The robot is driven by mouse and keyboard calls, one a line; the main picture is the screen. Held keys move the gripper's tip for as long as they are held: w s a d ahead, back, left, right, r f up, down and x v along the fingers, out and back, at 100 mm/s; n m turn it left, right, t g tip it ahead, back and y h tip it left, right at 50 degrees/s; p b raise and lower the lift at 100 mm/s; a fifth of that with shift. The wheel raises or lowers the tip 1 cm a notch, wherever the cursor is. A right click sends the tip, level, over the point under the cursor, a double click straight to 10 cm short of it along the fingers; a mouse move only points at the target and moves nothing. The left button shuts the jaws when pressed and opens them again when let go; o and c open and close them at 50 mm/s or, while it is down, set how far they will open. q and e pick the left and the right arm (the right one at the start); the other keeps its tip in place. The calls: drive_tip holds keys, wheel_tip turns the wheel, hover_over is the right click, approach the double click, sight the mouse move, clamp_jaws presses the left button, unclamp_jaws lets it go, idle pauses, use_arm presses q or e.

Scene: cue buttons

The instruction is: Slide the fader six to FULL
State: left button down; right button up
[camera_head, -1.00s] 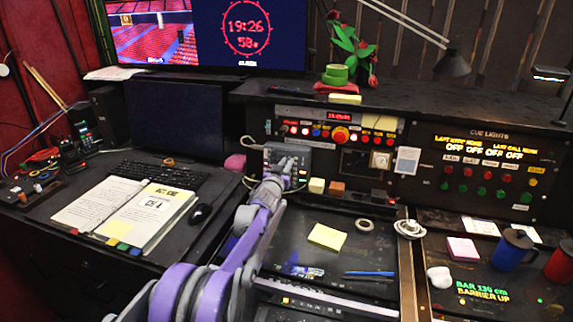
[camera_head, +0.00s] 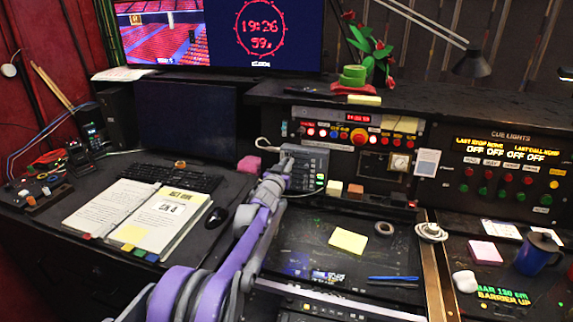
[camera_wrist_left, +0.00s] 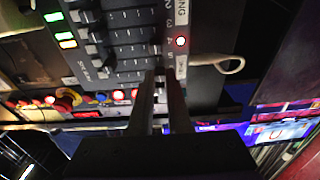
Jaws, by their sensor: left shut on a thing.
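The fader panel (camera_head: 308,166) is a grey box with sliders standing at the left end of the desk console. In the left wrist view the panel (camera_wrist_left: 112,35) shows several dark fader knobs in a row, with printed numbers and a lit red lamp along one edge. My left gripper (camera_head: 287,163) is at the panel's left part. In the wrist view its two fingers (camera_wrist_left: 160,74) are closed together at the last fader of the row, past the number 5, which fits fader six (camera_wrist_left: 158,70). The knob is mostly hidden between the fingertips. My right gripper is not in view.
A pink lump (camera_head: 249,165) and an open script binder (camera_head: 150,215) lie to the left. A white cable loops beside the panel.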

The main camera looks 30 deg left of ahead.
use_arm(q)
drive_tip(key=shift+a, duration=0.15)
drive_tip(key=c, duration=1.2)
unclamp_jaws()
drive_tip(key=shift+c, duration=0.2)
drive_tip(key=o, duration=0.4)
drive_tip(key=shift+s+a, duration=0.1)
drive_tip(key=b+v, duration=0.1)
drive_tip(key=v, duration=0.9)
drive_tip(key=shift+s+d, duration=0.25)
drive_tip(key=shift+s, duration=0.1)
